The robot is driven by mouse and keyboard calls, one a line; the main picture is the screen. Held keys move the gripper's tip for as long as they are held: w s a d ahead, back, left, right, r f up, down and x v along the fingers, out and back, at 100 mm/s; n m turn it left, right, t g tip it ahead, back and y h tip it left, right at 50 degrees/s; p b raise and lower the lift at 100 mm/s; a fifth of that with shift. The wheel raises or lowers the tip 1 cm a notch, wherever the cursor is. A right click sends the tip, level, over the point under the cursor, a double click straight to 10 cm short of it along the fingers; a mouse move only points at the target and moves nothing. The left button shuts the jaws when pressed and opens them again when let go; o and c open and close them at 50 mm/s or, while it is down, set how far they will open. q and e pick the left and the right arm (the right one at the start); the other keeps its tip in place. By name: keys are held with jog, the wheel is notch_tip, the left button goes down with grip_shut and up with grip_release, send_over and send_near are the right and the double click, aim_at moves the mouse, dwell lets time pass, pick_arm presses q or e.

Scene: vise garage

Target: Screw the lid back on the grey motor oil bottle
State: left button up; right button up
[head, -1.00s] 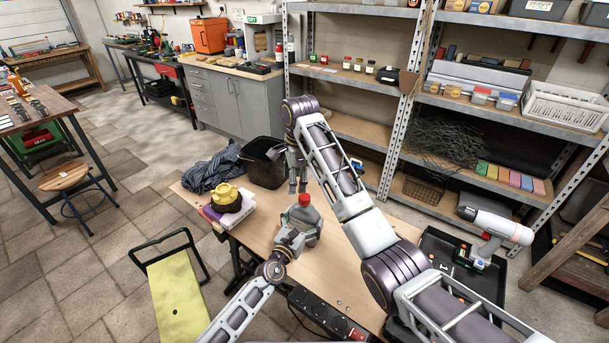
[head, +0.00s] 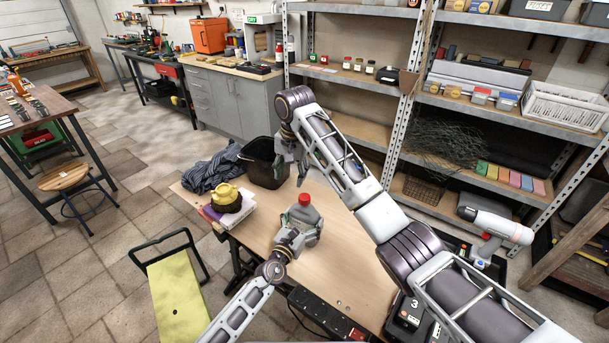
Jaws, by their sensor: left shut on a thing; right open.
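The grey motor oil bottle (head: 309,218) stands upright on the wooden bench, with a red lid (head: 304,199) on its top. How tightly the lid sits cannot be told. My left gripper (head: 296,236) is shut on the bottle's lower left side. My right gripper (head: 302,172) is open and empty, pointing down above and behind the lid, apart from it.
A black bin (head: 264,163), a striped cloth (head: 212,169) and a yellow object on books (head: 228,198) sit at the bench's back left. A power strip (head: 325,316) runs along the front edge. Bench top (head: 345,265) right of the bottle is clear.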

aim_at(305, 196)
jog(key=d+n, duration=0.1)
jog(key=n, duration=0.8)
jog(key=s+d+n+g, duration=0.1)
jog(key=n, duration=0.9)
jog(key=d+n, duration=0.2)
jog(key=n, duration=0.7)
jog(key=shift+s+n+h, duration=0.15)
jog(key=shift+n+h, duration=0.25)
jog(key=shift+f, duration=4)
